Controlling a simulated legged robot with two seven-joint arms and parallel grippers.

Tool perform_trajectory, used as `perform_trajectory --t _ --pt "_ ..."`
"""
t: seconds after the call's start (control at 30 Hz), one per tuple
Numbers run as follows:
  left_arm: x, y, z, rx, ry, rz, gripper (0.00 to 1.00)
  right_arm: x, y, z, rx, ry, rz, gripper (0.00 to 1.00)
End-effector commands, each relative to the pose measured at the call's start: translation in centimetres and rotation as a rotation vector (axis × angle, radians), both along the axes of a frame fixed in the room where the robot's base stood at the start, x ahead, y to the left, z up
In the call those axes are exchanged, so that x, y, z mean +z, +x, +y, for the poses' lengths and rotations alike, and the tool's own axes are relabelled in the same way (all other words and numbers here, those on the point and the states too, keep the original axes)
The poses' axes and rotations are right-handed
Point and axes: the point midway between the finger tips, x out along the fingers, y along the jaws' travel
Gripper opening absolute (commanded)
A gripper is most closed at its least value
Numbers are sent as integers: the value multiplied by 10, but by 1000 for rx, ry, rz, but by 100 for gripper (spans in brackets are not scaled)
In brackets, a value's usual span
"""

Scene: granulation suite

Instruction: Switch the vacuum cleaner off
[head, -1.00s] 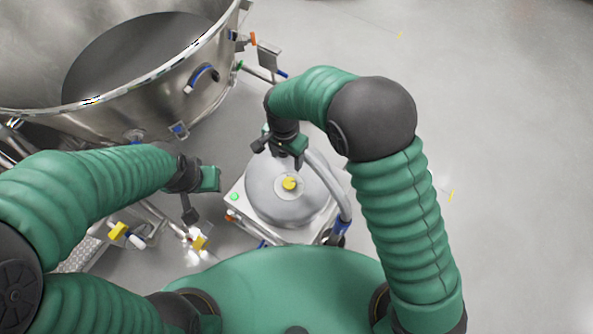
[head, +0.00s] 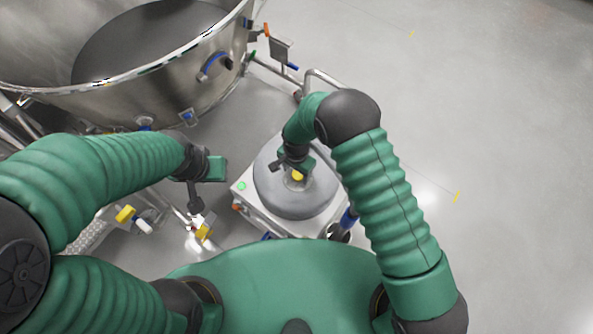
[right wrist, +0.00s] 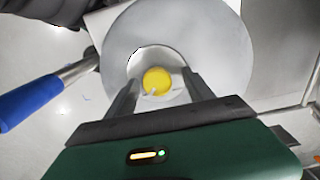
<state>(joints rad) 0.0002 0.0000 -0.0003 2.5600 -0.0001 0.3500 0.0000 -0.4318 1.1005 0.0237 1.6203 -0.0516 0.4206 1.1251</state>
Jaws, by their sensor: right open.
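The vacuum cleaner (head: 262,205) stands on the floor in front of my body. It has a square steel base and a round grey lid (head: 300,205). A yellow knob (head: 297,175) sits on a pale disc at the lid's middle. A green light (head: 241,186) shows on the base's left corner. My right gripper (head: 292,168) is over the lid, close to the knob. In the right wrist view, the yellow knob (right wrist: 157,81) lies between and just beyond the open fingers (right wrist: 160,100). Contact cannot be told. My left gripper (head: 205,200) hangs left of the vacuum cleaner, away from it; its finger gap is unclear.
A large steel bowl (head: 180,100) fills the upper left. Pipes with yellow-handled fittings (head: 125,214) lie at lower left. The floor (head: 480,130) on the right is clear.

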Motion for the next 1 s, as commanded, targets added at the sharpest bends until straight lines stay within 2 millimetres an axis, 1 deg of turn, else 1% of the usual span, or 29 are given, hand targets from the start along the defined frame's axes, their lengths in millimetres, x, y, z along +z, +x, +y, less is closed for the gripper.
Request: perform_trajectory --t 0.03,0.07,0.4,0.5,0.77,1.0 --pt "0 0 0 0 0 0 36 0 0 -1 0 0 0 60" --pt "0 0 0 0 0 0 36 0 0 -1 0 1 -1 56" --pt "0 0 0 -1 0 0 36 1 0 -1 -1 -1 0 12" --pt "0 0 0 0 0 0 36 1 0 -1 -1 -2 0 0" --pt "0 0 0 0 0 0 36 1 0 0 22 -1 -1 0" --pt "0 0 0 0 0 0 36 1 0 0 132 1 0 0"
